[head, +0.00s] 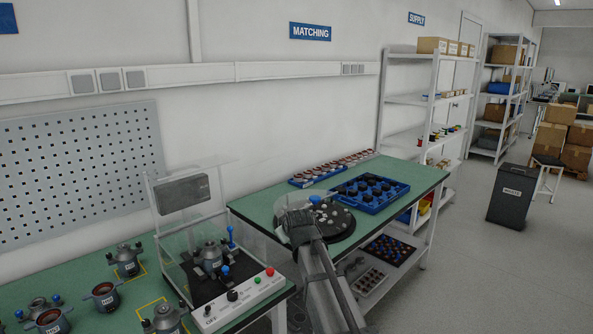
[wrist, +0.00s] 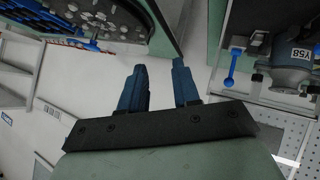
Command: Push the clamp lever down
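The test fixture (head: 178,262) stands on the left green bench, with a stator (head: 209,256) inside it. A blue-handled lever (head: 231,236) stands upright at the stator's right. A second blue knob (head: 225,271) shows in front of it. I cannot tell which one is the clamp lever. In the wrist view, a blue lever (wrist: 232,67) is beside the stator (wrist: 291,55), to the right of my gripper (wrist: 159,66) and apart from it. My gripper's two dark blue fingers are spread with nothing between them. In the head view, my arm hides the fingers.
A clear guard with a grey box (head: 183,192) rises behind the fixture. A white control panel (head: 238,300) with buttons borders its front. Several other stators stand to the left. A round black plate (head: 335,222) and a blue tray (head: 369,207) occupy the right bench, across a gap.

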